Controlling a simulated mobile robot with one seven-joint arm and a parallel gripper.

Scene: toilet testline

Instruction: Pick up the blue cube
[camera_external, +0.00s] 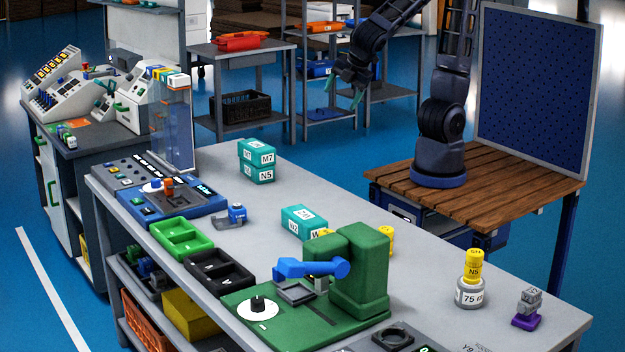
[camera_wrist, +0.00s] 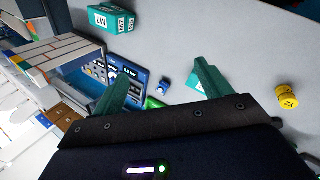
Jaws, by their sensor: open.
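No plain, separate blue cube can be made out for certain. A small blue block-like piece (camera_external: 238,210) sits with a grey part on the grey table, right of the blue control panel. A small blue item, apparently the same one, shows in the wrist view (camera_wrist: 164,84) between my fingers, well below them. My gripper (camera_external: 343,104) has teal fingers and hangs in the air beyond the table's far side, apart from everything. In the wrist view my gripper (camera_wrist: 162,72) is open and empty.
Teal labelled blocks (camera_external: 257,160) are stacked near the table's far edge. Green (camera_external: 182,238) and black (camera_external: 218,271) bins and a tall green machine (camera_external: 361,270) crowd the front. A yellow cylinder (camera_external: 474,264) tops a grey weight at right. Bare table lies around the teal blocks.

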